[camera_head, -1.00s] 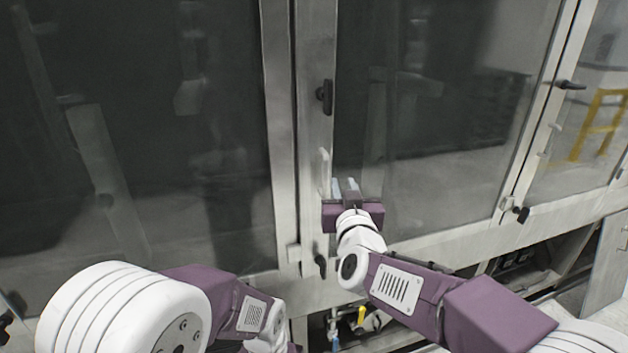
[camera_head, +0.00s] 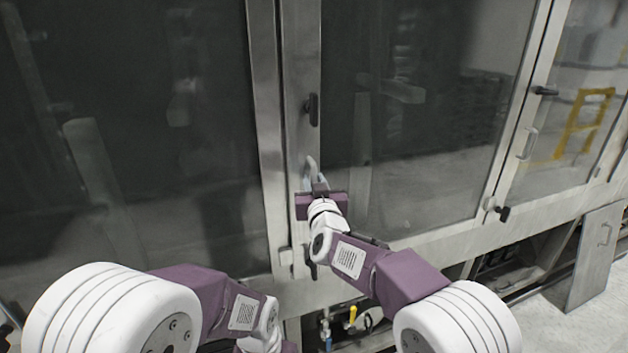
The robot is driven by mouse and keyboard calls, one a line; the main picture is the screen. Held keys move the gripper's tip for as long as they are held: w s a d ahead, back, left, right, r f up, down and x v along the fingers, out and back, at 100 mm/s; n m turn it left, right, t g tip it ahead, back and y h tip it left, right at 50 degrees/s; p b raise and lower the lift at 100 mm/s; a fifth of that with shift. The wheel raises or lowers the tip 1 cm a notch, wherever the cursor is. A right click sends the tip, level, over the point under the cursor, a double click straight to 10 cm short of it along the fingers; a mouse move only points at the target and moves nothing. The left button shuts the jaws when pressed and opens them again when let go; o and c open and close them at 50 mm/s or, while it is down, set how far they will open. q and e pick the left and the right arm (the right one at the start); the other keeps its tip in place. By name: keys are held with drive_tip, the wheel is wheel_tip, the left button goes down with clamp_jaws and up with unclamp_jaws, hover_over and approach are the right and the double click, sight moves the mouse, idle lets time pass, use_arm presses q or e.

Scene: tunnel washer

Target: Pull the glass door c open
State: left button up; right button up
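The middle glass door (camera_head: 415,120) stands shut in its metal frame; no letter shows to confirm it is door c. Its pale upright handle (camera_head: 311,165) is on the left frame edge. My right gripper (camera_head: 314,184) is at the lower part of this handle, its fingertips overlapping it in the picture. The gripper body and wrist hide the handle's lower end, and I cannot tell whether the fingers close on it. My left arm comes in at the bottom left; its wrist (camera_head: 266,325) is low in front of the machine, and its fingertips do not show.
Black latches sit above (camera_head: 312,109) and below (camera_head: 310,268) the handle. Another glass door (camera_head: 140,130) is at left, and one with a grey handle (camera_head: 529,143) at right. A low metal panel (camera_head: 590,258) stands swung out at lower right. Pipes and a yellow valve lever (camera_head: 351,316) show below.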

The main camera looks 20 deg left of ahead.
drive_tip(key=shift+a, duration=0.1)
clamp_jaws()
drive_tip(key=shift+r, duration=0.1)
idle(1.1)
